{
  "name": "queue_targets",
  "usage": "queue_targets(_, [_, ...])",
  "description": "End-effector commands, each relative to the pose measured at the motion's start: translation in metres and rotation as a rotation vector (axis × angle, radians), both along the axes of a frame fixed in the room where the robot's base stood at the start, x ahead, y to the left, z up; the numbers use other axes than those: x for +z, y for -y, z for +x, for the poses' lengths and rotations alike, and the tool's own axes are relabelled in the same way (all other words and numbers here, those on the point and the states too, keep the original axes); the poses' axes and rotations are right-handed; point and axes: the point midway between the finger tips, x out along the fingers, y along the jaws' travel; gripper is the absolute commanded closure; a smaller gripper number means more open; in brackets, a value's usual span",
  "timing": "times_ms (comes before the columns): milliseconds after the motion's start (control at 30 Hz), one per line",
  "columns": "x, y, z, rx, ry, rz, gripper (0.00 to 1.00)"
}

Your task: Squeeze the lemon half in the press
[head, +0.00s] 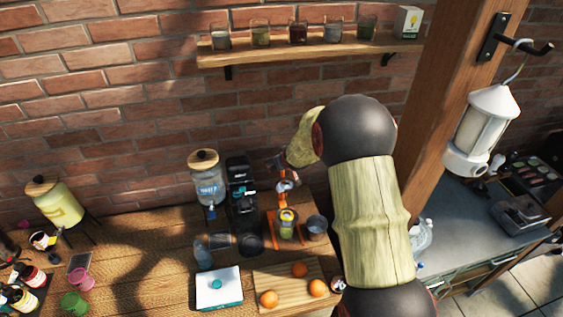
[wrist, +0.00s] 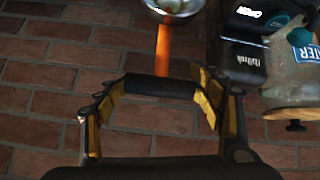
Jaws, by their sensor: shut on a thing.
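The press (head: 283,198) has orange metal parts and stands at the back of the wooden table, in front of the brick wall. In the wrist view its orange lever (wrist: 163,48) runs from a shiny metal bowl (wrist: 178,12) to a black handle bar between my fingers. My gripper (wrist: 160,100) is shut on this handle; in the head view my gripper (head: 277,166) is small, above the press near the wall. A yellowish glass (head: 287,222) stands below the press. I cannot make out the lemon half; pale shapes in the bowl are cut off by the frame edge.
A black machine (head: 242,190) and a water dispenser (head: 207,181) stand close left of the press. A dark cup (head: 316,226) is to its right. In front are a board (head: 283,282) with oranges and a white box (head: 218,290). A shelf (head: 300,52) with jars hangs above.

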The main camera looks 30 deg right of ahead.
Motion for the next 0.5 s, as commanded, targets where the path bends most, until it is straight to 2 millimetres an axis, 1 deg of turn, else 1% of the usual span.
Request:
queue_targets(67, [0.0002,0.0007,0.0,-0.003,0.001,0.002,0.8])
queue_targets(100, [0.0,0.0007,-0.0001,-0.003,0.001,0.002,0.33])
queue_targets(400, [-0.0011,0.0002,-0.0007,-0.001,-0.002,0.001,0.16])
queue_targets(500, [-0.0012,0.0002,-0.0008,-0.001,-0.003,0.001,0.16])
